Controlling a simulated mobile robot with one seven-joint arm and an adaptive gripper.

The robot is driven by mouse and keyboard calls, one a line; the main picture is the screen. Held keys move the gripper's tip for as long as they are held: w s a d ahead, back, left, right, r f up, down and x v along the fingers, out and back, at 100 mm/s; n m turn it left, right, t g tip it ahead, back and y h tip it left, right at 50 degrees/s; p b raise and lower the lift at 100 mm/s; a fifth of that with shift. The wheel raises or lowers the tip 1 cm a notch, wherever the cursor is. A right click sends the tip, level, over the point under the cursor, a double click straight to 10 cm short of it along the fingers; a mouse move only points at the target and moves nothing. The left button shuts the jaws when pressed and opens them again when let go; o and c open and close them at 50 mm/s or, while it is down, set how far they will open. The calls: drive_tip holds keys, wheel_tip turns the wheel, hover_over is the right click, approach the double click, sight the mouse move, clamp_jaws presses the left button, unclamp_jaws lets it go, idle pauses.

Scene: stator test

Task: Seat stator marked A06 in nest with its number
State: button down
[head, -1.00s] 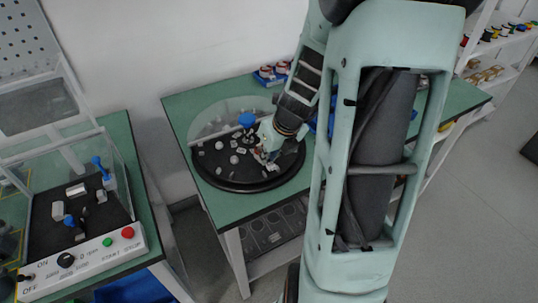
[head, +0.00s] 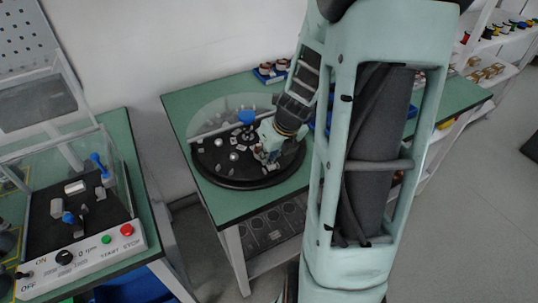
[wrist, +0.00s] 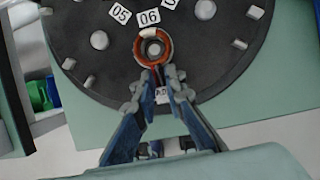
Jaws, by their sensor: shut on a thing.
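The stator (wrist: 146,38), a ring with an orange-copper winding, is at the end of my gripper (wrist: 155,72) in the wrist view. My gripper is shut on it at its near side. A small white tag (wrist: 162,95) shows between the fingers; it starts with "A0", and its last character is unclear. The stator lies over the dark round plate, right beside the label 06 (wrist: 148,17). The nest under it is hidden, and I cannot tell whether the stator touches the plate. In the head view my gripper (head: 267,158) is over the plate's right part.
The dark round plate (head: 238,183) stands on a green table (head: 183,105) and carries several metal pegs and blocks. Label 05 (wrist: 121,13) is left of 06. A clear guard and a blue knob (head: 247,116) rise at the back. A control box (head: 85,253) stands left.

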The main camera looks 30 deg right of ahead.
drive_tip(key=c, duration=1.9)
unclamp_jaws()
drive_tip(key=v, duration=1.2)
